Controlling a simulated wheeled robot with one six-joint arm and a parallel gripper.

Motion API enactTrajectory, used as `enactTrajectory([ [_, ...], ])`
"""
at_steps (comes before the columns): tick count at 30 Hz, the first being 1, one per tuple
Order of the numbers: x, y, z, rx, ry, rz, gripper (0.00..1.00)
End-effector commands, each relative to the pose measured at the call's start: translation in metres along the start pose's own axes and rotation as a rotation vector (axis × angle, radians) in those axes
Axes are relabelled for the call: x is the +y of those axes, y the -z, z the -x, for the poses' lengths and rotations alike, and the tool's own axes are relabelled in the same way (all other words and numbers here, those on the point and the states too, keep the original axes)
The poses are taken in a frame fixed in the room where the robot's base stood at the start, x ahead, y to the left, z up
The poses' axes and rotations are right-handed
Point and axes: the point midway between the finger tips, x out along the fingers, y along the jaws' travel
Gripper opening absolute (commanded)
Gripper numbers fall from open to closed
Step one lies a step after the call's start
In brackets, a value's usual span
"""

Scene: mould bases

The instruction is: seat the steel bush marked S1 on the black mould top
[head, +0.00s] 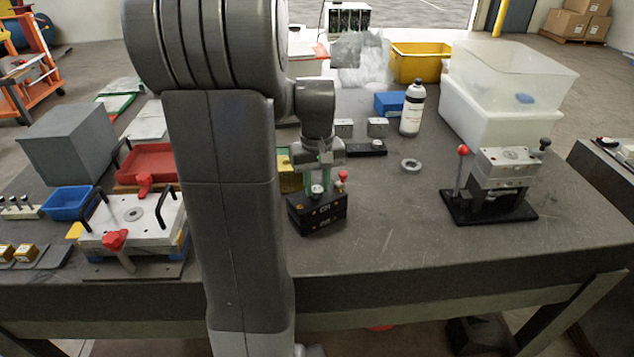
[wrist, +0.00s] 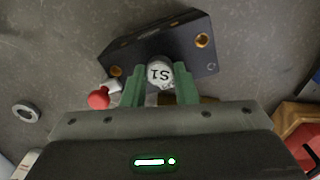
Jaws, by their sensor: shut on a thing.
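The steel bush marked S1 (wrist: 160,73) is between the green fingertips of my gripper (wrist: 160,86) in the wrist view. Its marked top faces the camera. My gripper, also seen in the head view (head: 318,182), is shut on the bush, over the black mould top (head: 318,215). The black mould top also shows in the wrist view (wrist: 185,45), a dark block with brass-coloured holes at its corners. The bush's lower end is hidden, so I cannot tell if it touches the block or is in a hole.
A red knob (wrist: 98,98) stands close beside the block and gripper. A grey ring (head: 411,165) lies to the right. A white bottle (head: 412,108) stands behind it. A press-like fixture (head: 492,205) stands at the right. The bench between block and fixture is mostly clear.

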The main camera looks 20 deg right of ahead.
Motion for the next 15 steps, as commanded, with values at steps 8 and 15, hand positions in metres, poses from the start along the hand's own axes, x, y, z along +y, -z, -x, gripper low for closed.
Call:
enactTrajectory([
  [8,0.0000,0.0001,-0.0014,0.000,0.000,0.000,0.01],
  [15,0.0000,0.0000,-0.0014,0.000,0.000,0.000,0.52],
])
